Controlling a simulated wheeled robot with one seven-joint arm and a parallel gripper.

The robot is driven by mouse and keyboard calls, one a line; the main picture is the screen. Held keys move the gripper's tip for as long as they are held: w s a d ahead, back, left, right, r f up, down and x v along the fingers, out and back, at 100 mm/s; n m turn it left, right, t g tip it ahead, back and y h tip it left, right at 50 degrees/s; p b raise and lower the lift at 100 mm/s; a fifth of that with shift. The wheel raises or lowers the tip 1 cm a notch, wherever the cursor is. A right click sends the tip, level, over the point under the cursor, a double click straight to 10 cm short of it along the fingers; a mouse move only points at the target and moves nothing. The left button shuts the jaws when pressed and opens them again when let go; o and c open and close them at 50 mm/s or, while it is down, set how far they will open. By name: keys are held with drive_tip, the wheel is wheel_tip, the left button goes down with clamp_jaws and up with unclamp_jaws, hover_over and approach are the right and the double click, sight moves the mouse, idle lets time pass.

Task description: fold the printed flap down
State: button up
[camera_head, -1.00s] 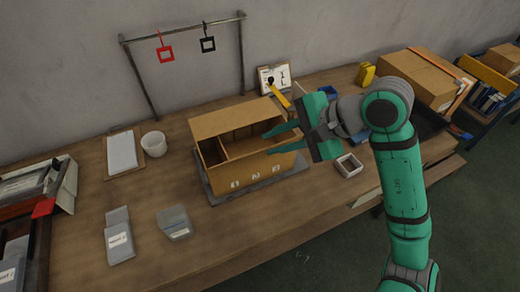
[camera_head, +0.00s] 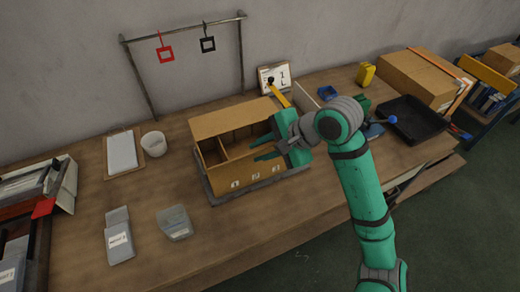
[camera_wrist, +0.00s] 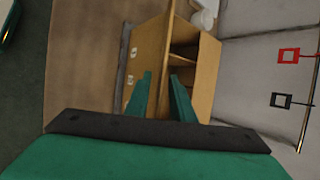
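I cannot tell which panel is the task's printed flap. My gripper (camera_head: 262,148) is at the right part of the box, its two fingers pointing left. In the wrist view, the gripper (camera_wrist: 160,90) is open, its fingers apart on either side of the printed panel's upper edge (camera_wrist: 166,62). I cannot tell whether they touch it.
A white cup (camera_head: 154,144) and a clipboard (camera_head: 122,154) are left of the box. Grey packets (camera_head: 119,240) lie in front. A black tray (camera_head: 412,118) and a larger carton (camera_head: 415,80) are at right. A metal rack (camera_head: 185,30) stands behind.

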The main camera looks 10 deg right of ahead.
drive_tip(key=shift+w+a+f, duration=0.1)
drive_tip(key=shift+f, duration=0.05)
clamp_jaws()
idle(1.4)
